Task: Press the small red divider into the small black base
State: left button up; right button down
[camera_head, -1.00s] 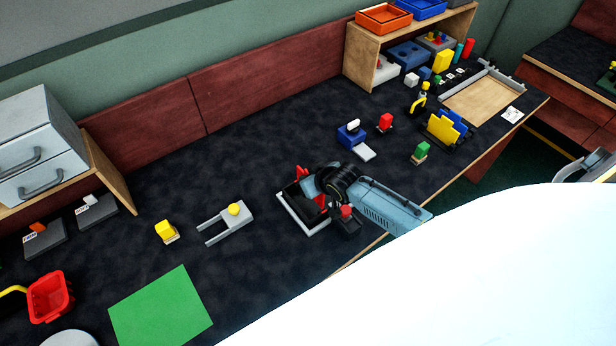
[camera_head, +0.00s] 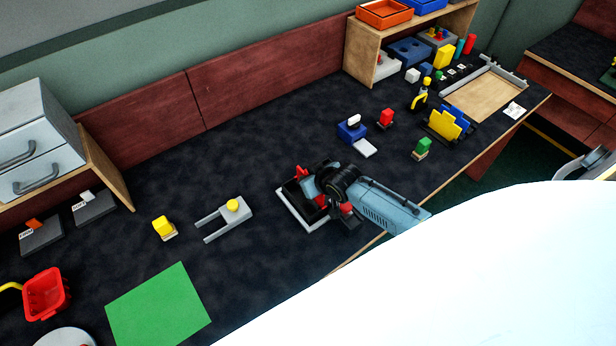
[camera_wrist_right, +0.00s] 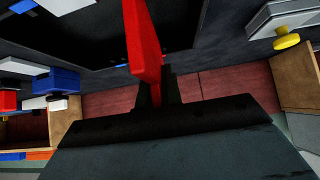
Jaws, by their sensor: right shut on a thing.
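The black base (camera_head: 291,193) sits with a pale edge on the dark table, near the middle of the head view. My right gripper (camera_wrist_right: 158,92) is shut on the red divider (camera_wrist_right: 143,42), which sticks out from between the fingers in the wrist view. In the head view the gripper is over the right side of the base, and a bit of red (camera_head: 320,200) shows beside it. The arm hides part of the base and divider, so I cannot tell whether the divider is seated. My left gripper is not in view.
A grey fork-shaped piece with a yellow knob (camera_head: 232,206) lies left of the base. A blue block with a white plate (camera_head: 351,131) and a green block (camera_head: 423,146) stand to the right. A green mat (camera_head: 160,310) lies front left. The table behind the base is clear.

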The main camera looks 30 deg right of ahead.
jog(key=shift+f+b, duration=0.8)
jog(key=shift+f, duration=0.4)
jog(key=c, duration=1.5)
grip_release()
jog(key=shift+r, duration=0.1)
jog(key=p+v, duration=0.3)
jog(key=v, duration=1)
jog(key=shift+s, duration=0.15)
